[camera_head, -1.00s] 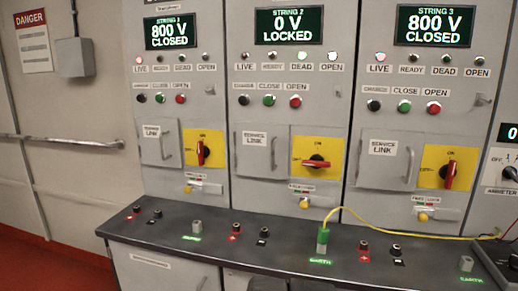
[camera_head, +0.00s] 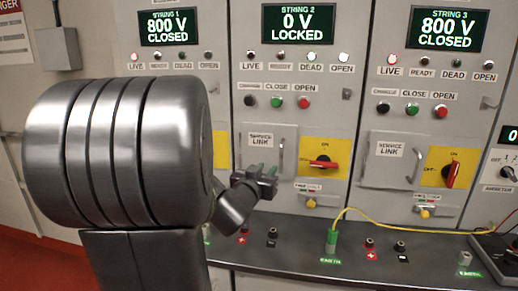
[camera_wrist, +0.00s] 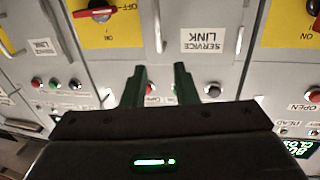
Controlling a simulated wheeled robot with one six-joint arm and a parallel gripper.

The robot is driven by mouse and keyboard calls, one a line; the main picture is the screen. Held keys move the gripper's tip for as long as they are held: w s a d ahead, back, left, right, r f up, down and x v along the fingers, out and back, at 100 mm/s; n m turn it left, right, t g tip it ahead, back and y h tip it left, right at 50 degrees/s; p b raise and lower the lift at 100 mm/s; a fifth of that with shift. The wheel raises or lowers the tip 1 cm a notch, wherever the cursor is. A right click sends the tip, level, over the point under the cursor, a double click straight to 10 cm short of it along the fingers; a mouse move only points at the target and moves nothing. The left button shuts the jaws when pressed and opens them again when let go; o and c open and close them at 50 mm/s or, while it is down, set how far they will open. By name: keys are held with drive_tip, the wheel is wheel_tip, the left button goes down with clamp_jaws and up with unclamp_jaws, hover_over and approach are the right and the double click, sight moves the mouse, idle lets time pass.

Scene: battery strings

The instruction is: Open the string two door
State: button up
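The string two door is a grey SERVICE LINK panel (camera_head: 258,158) under the "0 V LOCKED" display (camera_head: 290,22). It looks shut, with an upright bar handle (camera_head: 283,152) at its right side. In the wrist view, which is upside down, the handle (camera_wrist: 158,25) stands beside the label (camera_wrist: 208,38). My gripper (camera_head: 264,172) is in front of the lower part of this door. In the wrist view its fingers (camera_wrist: 160,75) are apart with nothing between them, and the handle lies beyond the gap. The string two rotary switch (camera_head: 322,162) has its red lever pointing sideways.
My arm covers much of the string one panel. The bench (camera_head: 300,257) below carries sockets, a green earth plug (camera_head: 331,240) and a yellow cable (camera_head: 385,221). The string three door (camera_head: 392,165) is shut at the right. String one and three displays read 800 V CLOSED.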

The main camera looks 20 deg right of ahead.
sight(281, 153)
drive_tip(key=p+x, duration=0.1)
drive_tip(key=x, duration=1.2)
drive_tip(key=shift+w+d, duration=0.2)
drive_tip(key=shift+d, duration=0.15)
clamp_jaws()
drive_tip(key=shift+p, duration=0.3)
